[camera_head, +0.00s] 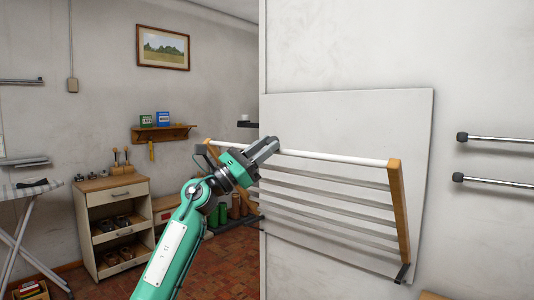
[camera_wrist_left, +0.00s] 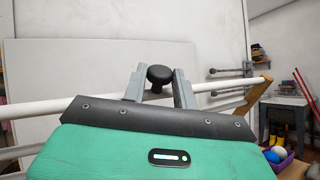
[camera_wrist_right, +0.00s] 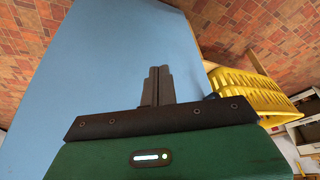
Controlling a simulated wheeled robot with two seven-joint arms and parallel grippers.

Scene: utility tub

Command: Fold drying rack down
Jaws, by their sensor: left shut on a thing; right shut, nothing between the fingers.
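The drying rack (camera_head: 399,205) stands out from a white panel on the wall, with wooden side arms, several thin rods and a white front bar (camera_head: 335,157). My left gripper (camera_head: 270,147) is at the left part of this bar. In the left wrist view, its fingers (camera_wrist_left: 160,88) are on either side of a black knob (camera_wrist_left: 160,74) at the bar, shut on it. The white bar (camera_wrist_left: 225,88) also runs across that view. My right gripper (camera_wrist_right: 158,85) is shut and empty in the right wrist view. It is not visible in the head view.
Two wall bars (camera_head: 500,138) are to the right of the rack. A drawer cabinet (camera_head: 115,195), an ironing board (camera_head: 25,190) and a shelf (camera_head: 165,133) are at the left. My right gripper faces a blue surface (camera_wrist_right: 110,60), with a yellow crate (camera_wrist_right: 250,88) beside it.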

